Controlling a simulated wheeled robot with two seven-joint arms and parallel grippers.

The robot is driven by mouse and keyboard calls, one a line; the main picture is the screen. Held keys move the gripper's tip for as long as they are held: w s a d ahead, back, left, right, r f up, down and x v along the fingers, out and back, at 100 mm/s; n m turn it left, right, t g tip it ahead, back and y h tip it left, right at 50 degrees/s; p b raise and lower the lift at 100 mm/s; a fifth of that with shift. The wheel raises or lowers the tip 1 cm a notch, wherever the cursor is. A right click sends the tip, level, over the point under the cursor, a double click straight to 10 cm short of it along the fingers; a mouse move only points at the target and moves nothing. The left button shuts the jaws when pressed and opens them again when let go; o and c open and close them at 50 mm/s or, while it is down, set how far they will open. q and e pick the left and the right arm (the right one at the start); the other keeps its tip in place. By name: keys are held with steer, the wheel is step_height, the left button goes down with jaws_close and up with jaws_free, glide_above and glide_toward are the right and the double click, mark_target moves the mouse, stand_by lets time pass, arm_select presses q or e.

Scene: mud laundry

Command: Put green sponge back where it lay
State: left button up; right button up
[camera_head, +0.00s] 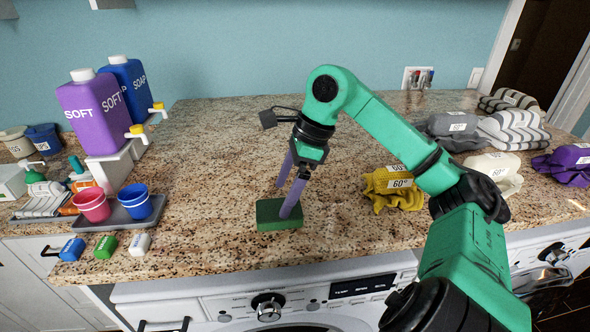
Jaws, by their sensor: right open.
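The green sponge (270,222) is a dark green block lying flat on the granite counter near its front edge, left of the yellow cloth. My right gripper (283,200) has two purple fingers and is open. It points down at the sponge from above. The nearer fingertip overlaps the sponge's top in the picture, and the other finger shows behind it. I cannot tell whether a finger touches the sponge. My left gripper is not in view.
A grey tray (118,217) with pink and blue cups stands at the left, near purple and blue bottles. A yellow cloth (398,194) lies right of the sponge, with more folded cloths farther right. The granite counter (215,190) is clear left of the sponge.

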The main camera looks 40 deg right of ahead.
steer(key=v, duration=0.8)
steer(key=shift+p, duration=0.35)
